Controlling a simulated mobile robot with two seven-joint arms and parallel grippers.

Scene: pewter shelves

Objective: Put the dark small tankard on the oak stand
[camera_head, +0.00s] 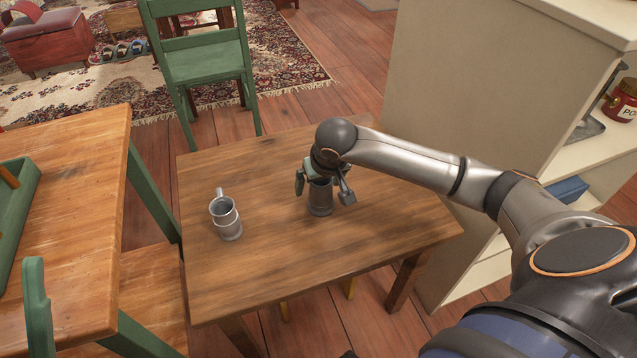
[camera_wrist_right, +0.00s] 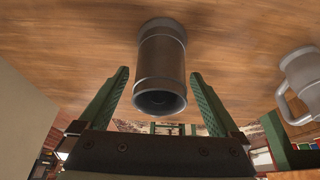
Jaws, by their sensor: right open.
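A dark grey small tankard (camera_head: 320,202) stands upright on a brown wooden table (camera_head: 270,270). My right gripper (camera_head: 322,187) is open above it, with one finger on each side of its upper part. In the right wrist view, the tankard (camera_wrist_right: 162,70) lies between the two green-padded fingers, with gaps on both sides. No handle shows on it there. A lighter grey tankard (camera_head: 227,219) with a handle stands to the left on the same table. I cannot make out a separate oak stand. My left gripper is not in view.
A cream shelf unit (camera_head: 465,110) stands close on the right, beside my right arm. A green chair (camera_head: 205,62) stands behind the table. A lighter wooden table (camera_head: 70,220) with a green tray (camera_head: 22,205) is at the left. The front of the brown table is clear.

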